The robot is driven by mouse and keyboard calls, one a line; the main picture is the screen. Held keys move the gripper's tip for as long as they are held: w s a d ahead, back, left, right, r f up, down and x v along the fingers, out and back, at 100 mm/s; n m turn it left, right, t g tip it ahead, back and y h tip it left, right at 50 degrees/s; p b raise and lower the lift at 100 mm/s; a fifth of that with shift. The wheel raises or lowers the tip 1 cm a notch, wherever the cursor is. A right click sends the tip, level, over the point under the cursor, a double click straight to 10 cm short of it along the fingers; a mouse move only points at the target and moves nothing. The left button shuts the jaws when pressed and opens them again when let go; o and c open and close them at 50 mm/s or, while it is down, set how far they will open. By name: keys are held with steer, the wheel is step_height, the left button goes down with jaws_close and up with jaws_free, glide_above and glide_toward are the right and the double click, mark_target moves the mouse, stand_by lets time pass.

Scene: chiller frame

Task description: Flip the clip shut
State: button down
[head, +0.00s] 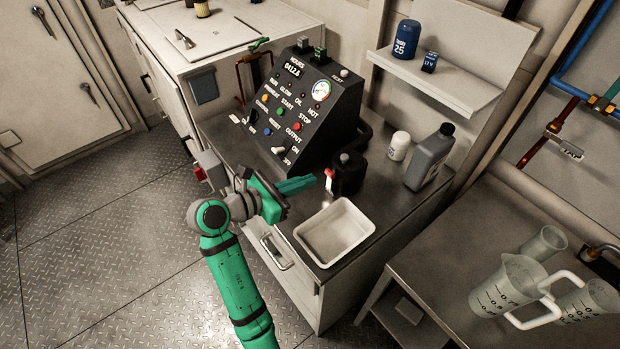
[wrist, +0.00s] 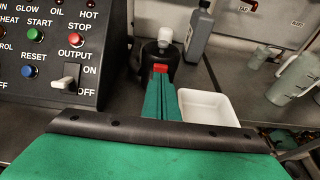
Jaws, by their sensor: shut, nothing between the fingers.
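A black canister (head: 349,174) with a pale cap stands on the dark counter, right of the control panel. A small red part (head: 329,173), which looks like the clip, is on its left side with a pale piece below it. In the wrist view the black canister (wrist: 158,62) is straight ahead, and the red part (wrist: 160,68) is just beyond my fingertips. My gripper (head: 314,179) is shut and empty, its green fingers pointing at the red part. Whether they touch it, I cannot tell. The fingers hide the lower front of the canister in the wrist view.
A white tray (head: 300,234) sits at the counter's front, just right of my fingers. The control panel (head: 330,116) rises behind on the left. A grey bottle (head: 428,160) and white jar (head: 398,146) stand right of the canister. Measuring jugs (head: 505,287) are on the right bench.

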steer(key=s+a+r, duration=0.6)
steer(key=a+r, duration=0.1)
